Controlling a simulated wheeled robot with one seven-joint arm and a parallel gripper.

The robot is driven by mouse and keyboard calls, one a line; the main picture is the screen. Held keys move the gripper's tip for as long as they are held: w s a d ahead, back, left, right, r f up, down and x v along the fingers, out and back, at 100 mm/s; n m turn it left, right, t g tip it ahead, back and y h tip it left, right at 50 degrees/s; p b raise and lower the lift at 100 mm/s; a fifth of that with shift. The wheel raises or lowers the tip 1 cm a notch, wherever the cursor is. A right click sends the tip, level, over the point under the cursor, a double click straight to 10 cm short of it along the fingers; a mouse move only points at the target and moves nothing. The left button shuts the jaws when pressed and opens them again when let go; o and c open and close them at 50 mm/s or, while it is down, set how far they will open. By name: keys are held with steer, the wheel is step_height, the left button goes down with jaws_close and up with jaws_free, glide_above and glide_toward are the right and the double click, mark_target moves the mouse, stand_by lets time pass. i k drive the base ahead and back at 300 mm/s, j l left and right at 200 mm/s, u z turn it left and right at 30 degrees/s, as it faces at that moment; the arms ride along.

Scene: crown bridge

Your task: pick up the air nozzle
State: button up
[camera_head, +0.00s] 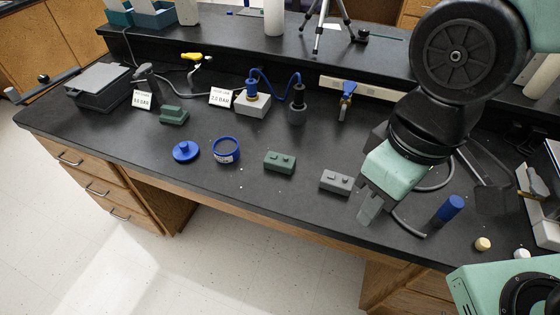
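I cannot tell for sure which thing is the air nozzle. A dark upright piece (297,104) with a coiled blue hose (277,84) stands at the back middle; the hose runs to a white box with a blue and brass fitting (252,99). A slim tool with a blue top (347,92) stands to its right. A yellow-handled piece (192,57) with a grey hose lies at the back left. My gripper (368,208) points down near the front edge of the bench, right of the grey block, apart from these pieces. Its finger gap is not clear, and I see nothing held.
A green block (279,162), a grey block (336,182), a blue jar (226,150) and a blue lid (186,151) lie along the front. Two pressure signs (142,100) stand behind. A blue cylinder (449,209) stands right of my gripper. The bench's front left is clear.

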mark_target(299, 103)
steer(key=i+j, duration=0.1)
steer(key=j, duration=0.3)
steer(key=i+j, duration=0.1)
steer(key=j, duration=0.25)
steer(key=i+j, duration=0.35)
steer(key=j, duration=0.2)
